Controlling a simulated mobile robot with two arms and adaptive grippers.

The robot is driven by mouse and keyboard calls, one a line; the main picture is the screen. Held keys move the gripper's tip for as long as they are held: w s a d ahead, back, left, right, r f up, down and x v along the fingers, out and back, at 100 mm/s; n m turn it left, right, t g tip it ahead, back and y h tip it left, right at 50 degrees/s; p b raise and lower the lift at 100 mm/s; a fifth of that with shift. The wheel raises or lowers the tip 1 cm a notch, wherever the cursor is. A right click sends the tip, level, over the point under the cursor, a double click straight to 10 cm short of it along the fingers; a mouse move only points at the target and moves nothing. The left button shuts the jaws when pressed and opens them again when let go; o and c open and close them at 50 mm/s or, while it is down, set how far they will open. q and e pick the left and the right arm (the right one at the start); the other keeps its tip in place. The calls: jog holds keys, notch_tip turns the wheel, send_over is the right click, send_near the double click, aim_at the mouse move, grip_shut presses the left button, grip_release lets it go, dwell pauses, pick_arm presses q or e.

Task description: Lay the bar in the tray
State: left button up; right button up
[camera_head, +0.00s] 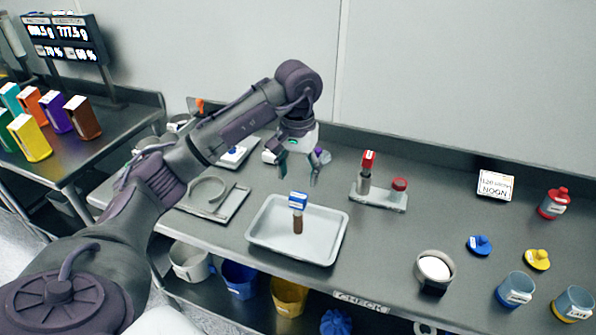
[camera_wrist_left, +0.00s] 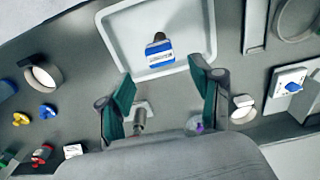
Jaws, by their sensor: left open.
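The shallow grey-white tray (camera_head: 262,251) lies on the bench; part of it also shows in the wrist view (camera_wrist_left: 118,38). A small piece with a blue-and-white labelled head and a brown lower part, seemingly the bar (camera_head: 298,222), is inside the tray near its middle and looks upright. It shows in the wrist view (camera_wrist_left: 159,52) between the fingertips' directions, apart from them. My left gripper (camera_head: 298,168) is open and empty, above the bench just behind the tray. Its teal finger pads (camera_wrist_left: 163,75) are spread wide. My right gripper is in neither view.
A metal stand (camera_head: 378,198) with red-topped pieces is right of the tray. A flat plate with a ring (camera_head: 236,202) lies to the left. A round cup (camera_head: 434,268), lids and jars stand at right. Bins (camera_head: 238,279) sit below the bench.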

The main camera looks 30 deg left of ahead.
pick_arm(q)
jog(key=shift+r, duration=1.25)
